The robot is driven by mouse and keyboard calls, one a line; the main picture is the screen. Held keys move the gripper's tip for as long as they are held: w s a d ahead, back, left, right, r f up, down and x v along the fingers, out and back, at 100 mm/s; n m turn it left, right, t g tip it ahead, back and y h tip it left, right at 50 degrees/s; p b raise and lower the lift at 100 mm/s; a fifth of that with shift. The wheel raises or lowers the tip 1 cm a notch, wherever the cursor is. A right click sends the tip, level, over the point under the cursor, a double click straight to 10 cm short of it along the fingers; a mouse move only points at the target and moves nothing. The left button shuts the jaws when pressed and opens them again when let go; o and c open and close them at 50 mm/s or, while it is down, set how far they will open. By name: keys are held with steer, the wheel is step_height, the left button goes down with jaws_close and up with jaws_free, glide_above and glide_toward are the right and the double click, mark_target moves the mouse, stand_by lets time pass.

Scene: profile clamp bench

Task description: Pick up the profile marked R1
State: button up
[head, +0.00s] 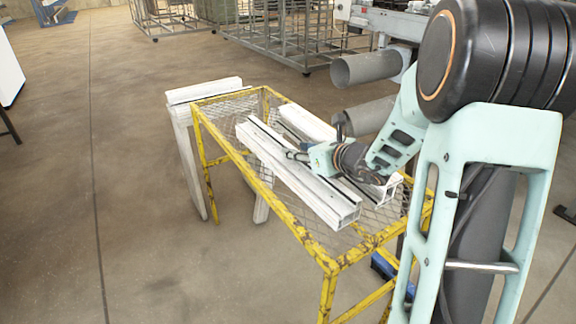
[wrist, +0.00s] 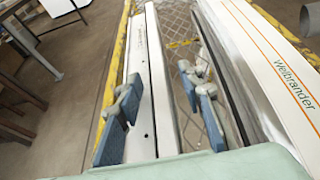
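A long white profile (head: 300,178) lies on the mesh top of the yellow table, nearer its left edge; it also shows in the wrist view (wrist: 158,80). No R1 mark is readable; small marks on the left profile are too small to tell. My gripper (head: 293,155) is open over the left profile. In the wrist view its blue-padded fingers (wrist: 163,108) stand apart, with part of the profile between them. Contact cannot be told.
The yellow table (head: 290,222) has a rusty raised rim and open mesh (head: 235,108). A white trestle-like support (head: 190,150) stands at its left end. Large grey pipes (head: 365,68) jut in behind on the right. Metal cages (head: 280,30) stand farther back.

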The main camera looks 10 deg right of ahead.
steer(key=shift+w+a+f, duration=0.15)
steer(key=shift+w, duration=0.2)
jaws_close()
